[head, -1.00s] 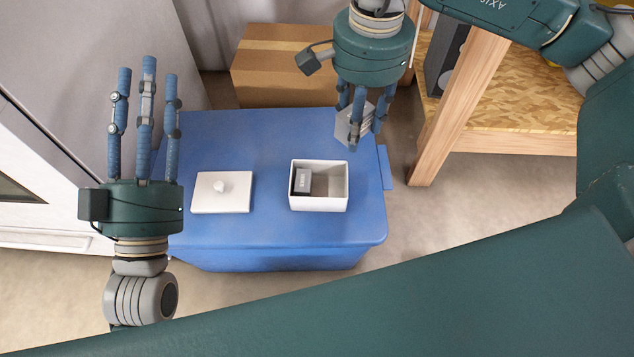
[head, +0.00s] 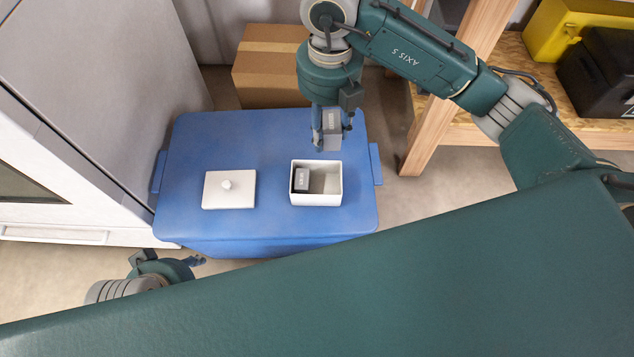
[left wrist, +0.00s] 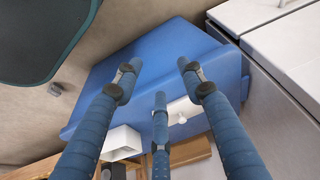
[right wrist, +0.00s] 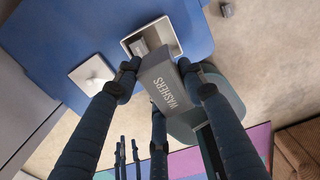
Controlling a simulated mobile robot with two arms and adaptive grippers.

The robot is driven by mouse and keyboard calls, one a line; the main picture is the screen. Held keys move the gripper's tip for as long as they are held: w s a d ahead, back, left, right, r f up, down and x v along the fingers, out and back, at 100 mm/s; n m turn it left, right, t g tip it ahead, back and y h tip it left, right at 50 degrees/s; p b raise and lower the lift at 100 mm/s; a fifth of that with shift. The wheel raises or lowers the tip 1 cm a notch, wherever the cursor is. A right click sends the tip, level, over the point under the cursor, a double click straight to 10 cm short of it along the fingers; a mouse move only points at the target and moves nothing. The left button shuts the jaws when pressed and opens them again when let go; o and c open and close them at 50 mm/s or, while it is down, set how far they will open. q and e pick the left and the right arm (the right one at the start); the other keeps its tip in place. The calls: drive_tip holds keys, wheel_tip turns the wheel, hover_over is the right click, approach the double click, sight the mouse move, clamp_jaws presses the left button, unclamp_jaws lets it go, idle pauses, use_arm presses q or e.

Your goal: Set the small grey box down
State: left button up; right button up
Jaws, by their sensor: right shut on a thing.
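My right gripper (head: 322,138) is shut on a small grey box (head: 332,124) and holds it above the back of an open white box (head: 316,199). The right wrist view shows the held grey box (right wrist: 166,86) with the label WASHERS, between my fingers. Another small grey box (head: 301,180) is inside the white box at its left; the rest of the inside looks empty. A white lid with a round knob (head: 229,192) lies to the left. My left gripper (head: 196,261) is at the front left, partly hidden; the left wrist view shows its fingers spread and empty.
The white box and lid rest on a blue storage bin (head: 205,140), with free room around them. A cardboard box (head: 268,68) stands behind. A wooden shelf (head: 455,125) is at the right, a large grey appliance (head: 95,100) at the left.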

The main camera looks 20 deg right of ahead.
sight(327, 139)
wheel_tip(327, 139, down, 3)
drive_tip(key=shift+s+f+b, duration=0.1)
drive_tip(key=shift+b, duration=0.45)
wheel_tip(327, 139, down, 14)
drive_tip(key=b, duration=0.3)
drive_tip(key=shift+r, duration=0.25)
drive_tip(key=f, duration=0.1)
drive_tip(key=f+b, duration=0.1)
drive_tip(key=f, duration=0.1)
drive_tip(key=shift+s, duration=0.4)
drive_tip(key=shift+w+f+b, duration=0.3)
drive_tip(key=shift+w+f, duration=0.1)
drive_tip(key=shift+f, duration=0.2)
drive_tip(key=shift+w+f, duration=0.1)
drive_tip(key=shift+w, duration=0.15)
drive_tip(key=shift+s+r, duration=0.2)
drive_tip(key=shift+r, duration=0.15)
use_arm(q)
drive_tip(key=w+d+r+t+h, duration=0.1)
drive_tip(key=w+d+r+t, duration=0.2)
drive_tip(key=w+r+t, duration=0.3)
drive_tip(key=w+d+r+t+h, duration=0.2)
drive_tip(key=w+d+r+t, duration=0.2)
drive_tip(key=w+r, duration=0.5)
drive_tip(key=w+t, duration=0.2)
drive_tip(key=w, duration=0.2)
drive_tip(key=shift+r+m, duration=0.3)
drive_tip(key=shift+r, duration=0.05)
use_arm(e)
drive_tip(key=shift+f, duration=0.1)
